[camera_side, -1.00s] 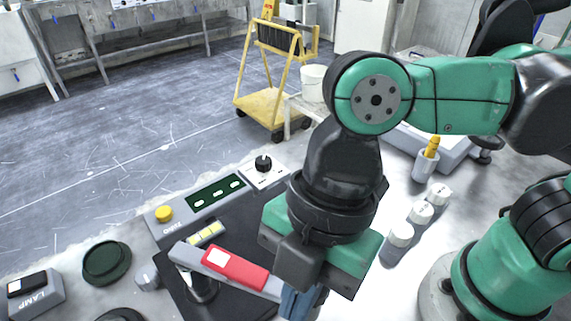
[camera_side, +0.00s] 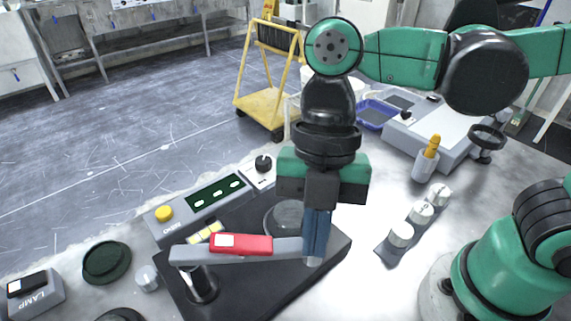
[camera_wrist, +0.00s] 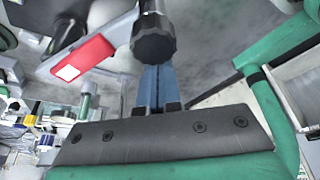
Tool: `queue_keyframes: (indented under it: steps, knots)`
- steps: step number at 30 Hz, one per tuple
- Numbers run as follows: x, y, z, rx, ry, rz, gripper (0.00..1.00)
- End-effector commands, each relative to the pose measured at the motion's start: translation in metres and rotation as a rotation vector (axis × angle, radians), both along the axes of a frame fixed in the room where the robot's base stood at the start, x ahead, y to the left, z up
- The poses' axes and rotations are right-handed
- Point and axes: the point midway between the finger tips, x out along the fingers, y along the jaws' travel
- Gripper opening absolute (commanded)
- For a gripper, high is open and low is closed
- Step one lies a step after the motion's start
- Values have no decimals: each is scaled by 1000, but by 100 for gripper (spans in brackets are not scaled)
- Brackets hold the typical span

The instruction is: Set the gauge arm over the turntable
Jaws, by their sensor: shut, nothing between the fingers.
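The gauge arm (camera_side: 191,254) is a grey bar with a red block (camera_side: 243,243) on top, carried on a dark post (camera_side: 201,286) at its left. It also shows in the wrist view with its red block (camera_wrist: 84,57). The turntable (camera_side: 284,214), a dark round disc on the black base, is partly hidden behind the bar. I cannot tell whether the bar's free end is above it. My gripper (camera_side: 316,254) points down, with blue fingers shut and empty, against or right beside the bar's free end. A black knob (camera_wrist: 153,40) covers the fingertips in the wrist view.
The DISC control box (camera_side: 172,226) with a yellow button stands behind the base. A LAMP box (camera_side: 37,293) and a dark green dish (camera_side: 106,262) are at left.

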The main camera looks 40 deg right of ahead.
Motion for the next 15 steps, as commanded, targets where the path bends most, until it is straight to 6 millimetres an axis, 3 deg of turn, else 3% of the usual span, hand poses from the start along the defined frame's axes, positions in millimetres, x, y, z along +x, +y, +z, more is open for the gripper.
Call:
queue_keyframes:
  steps: [3, 15]
  knots:
    - [13, -11, 0, -1, 0, 77, 0]
    - [54, -32, 0, 0, -1, 76, 0]
